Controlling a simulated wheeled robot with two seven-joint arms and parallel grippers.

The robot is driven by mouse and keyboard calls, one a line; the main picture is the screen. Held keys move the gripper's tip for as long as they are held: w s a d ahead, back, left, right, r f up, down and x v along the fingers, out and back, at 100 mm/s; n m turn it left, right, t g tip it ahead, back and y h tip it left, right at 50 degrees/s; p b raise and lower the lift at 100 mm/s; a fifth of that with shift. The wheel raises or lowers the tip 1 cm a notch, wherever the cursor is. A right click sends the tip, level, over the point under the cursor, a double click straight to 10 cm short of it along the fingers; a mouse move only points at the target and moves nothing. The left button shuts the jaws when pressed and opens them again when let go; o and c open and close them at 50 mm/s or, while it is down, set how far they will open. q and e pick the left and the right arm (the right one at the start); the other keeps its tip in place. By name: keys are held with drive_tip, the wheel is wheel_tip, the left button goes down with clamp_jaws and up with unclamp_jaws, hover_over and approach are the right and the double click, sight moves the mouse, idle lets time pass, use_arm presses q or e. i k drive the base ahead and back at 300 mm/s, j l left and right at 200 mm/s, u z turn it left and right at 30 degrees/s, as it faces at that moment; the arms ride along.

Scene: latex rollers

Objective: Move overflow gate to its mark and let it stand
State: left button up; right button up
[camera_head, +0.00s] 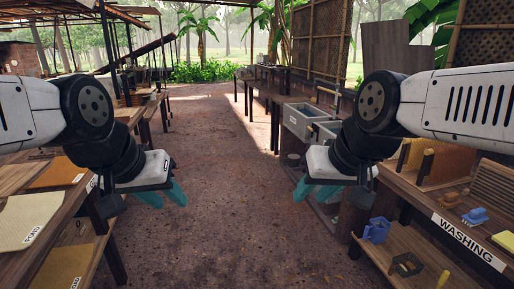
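I cannot pick out the overflow gate or its mark for certain in the head view. My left gripper (167,200) hangs over the dirt floor, right of the left-hand tables, with its teal fingers spread apart and nothing between them. My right gripper (312,197) hangs left of the washing bench, in front of the grey basins. Its teal fingers are also apart and seem empty. My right arm hides part of the basins and the bench behind it.
At right, a wooden bench labelled WASHING (468,243) holds brushes and boards, with a blue container (377,230) on its lower shelf. Grey basins (303,121) stand farther back. Left tables carry a POND-labelled sheet (32,218). The dirt aisle (232,170) between is clear.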

sight(314, 127)
drive_tip(key=i+l+z, duration=0.25)
drive_tip(key=i, duration=0.9)
drive_tip(key=i+z, duration=0.3)
drive_tip(key=i, duration=0.8)
drive_tip(key=i+j, duration=0.1)
drive_tip(key=i, duration=0.7)
drive_tip(key=i+j+u, duration=0.1)
drive_tip(key=i, duration=0.75)
drive_tip(key=i+z, duration=0.4)
drive_tip(key=i, duration=0.25)
